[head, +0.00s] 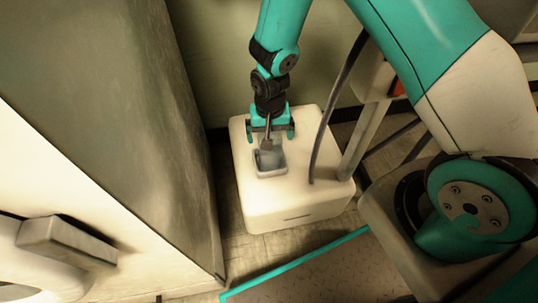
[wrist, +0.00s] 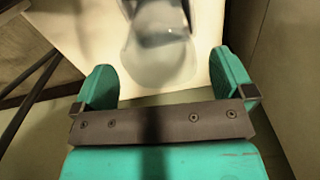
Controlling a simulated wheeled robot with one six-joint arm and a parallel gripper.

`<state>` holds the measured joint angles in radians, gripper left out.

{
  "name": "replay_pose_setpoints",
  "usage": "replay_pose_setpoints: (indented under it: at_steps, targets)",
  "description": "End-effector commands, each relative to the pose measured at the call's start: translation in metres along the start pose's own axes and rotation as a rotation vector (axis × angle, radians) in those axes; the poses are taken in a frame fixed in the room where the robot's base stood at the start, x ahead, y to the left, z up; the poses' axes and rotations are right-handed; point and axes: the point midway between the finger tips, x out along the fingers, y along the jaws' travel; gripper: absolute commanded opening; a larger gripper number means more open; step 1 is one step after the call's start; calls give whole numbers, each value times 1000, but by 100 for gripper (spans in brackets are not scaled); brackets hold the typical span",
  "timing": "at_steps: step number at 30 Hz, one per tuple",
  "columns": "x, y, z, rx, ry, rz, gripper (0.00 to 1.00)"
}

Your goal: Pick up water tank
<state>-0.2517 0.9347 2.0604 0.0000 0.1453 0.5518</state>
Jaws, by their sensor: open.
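A grey, translucent container, which looks like the water tank (head: 270,162), sits at the top of a white box (head: 295,208) on the floor. In the wrist view the tank (wrist: 160,62) is a smoky, rounded shape against the white top. My gripper (head: 272,131) points down just above the tank's far side. Its two teal fingers are open, one on each side of the tank in the wrist view, with clear gaps. I cannot tell how far the fingertips are above the white top. The tank's far part is partly hidden by my gripper.
A dark hose or cable (head: 325,120) rises from the box's right side. A tall grey panel (head: 150,110) stands close on the left, and a wall (head: 215,60) is behind. A pale post (head: 362,140) stands to the right. A teal-edged plate (head: 310,280) lies in front.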

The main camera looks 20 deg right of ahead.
Motion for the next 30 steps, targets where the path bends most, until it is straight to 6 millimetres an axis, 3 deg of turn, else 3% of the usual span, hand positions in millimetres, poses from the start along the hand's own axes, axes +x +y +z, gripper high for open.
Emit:
replay_pose_setpoints:
  at_steps: [1, 6, 14, 17, 21, 22, 30]
  targets:
    - [13, 0, 2, -1, -3, 2, 100]
    - [39, -1, 4, 0, -2, 1, 100]
    - [42, -1, 4, 0, -1, 0, 100]
    - [42, -1, 4, 0, -1, 0, 82]
    - [42, -1, 4, 0, -1, 0, 49]
    - [42, -1, 4, 0, -1, 0, 46]
    - [40, -1, 4, 0, 0, 0, 46]
